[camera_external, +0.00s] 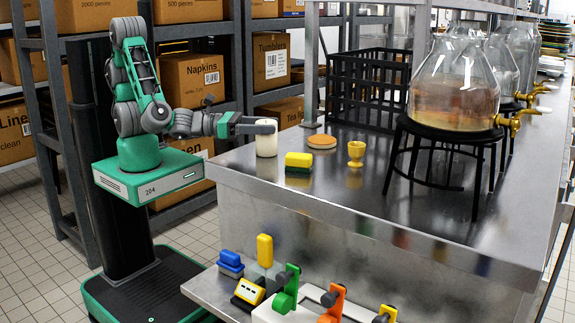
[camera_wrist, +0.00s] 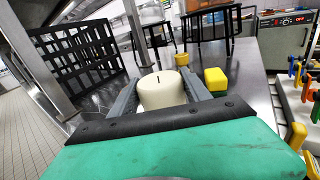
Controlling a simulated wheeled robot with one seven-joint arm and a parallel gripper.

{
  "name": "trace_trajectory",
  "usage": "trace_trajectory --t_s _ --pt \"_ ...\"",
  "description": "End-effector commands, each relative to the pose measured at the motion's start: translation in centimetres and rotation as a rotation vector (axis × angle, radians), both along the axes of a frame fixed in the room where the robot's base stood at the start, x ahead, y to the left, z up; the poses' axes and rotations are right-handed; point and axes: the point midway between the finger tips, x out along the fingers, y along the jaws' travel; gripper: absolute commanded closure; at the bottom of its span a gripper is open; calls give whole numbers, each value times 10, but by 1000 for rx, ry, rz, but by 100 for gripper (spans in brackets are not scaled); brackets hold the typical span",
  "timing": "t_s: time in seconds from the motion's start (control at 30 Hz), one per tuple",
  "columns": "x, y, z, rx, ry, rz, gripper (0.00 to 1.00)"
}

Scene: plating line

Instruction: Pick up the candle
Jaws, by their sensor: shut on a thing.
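The candle (camera_external: 266,143) is a short white cylinder near the left edge of the steel counter. In the wrist view the candle (camera_wrist: 162,90) stands upright between the fingers, with its dark wick on top. My gripper (camera_external: 262,126) reaches in from the left and is shut on the candle, one finger on each side. The fingers also show in the wrist view (camera_wrist: 160,84). I cannot tell whether the candle's base touches the counter.
A yellow-green sponge (camera_external: 298,161), an orange disc (camera_external: 322,141) and a yellow egg cup (camera_external: 356,153) stand right of the candle. A black crate (camera_external: 355,90) is behind. Glass dispensers (camera_external: 455,90) on black stands are at right. Coloured tools (camera_external: 287,290) sit on a lower shelf in front.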

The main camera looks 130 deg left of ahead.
Motion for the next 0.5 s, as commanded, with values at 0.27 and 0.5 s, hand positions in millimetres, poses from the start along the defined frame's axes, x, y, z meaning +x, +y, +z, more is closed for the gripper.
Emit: trace_trajectory --t_s 0.27,0.5 --pt "0 0 1 0 -1 0 97" --pt "0 0 19 1 -4 0 97"
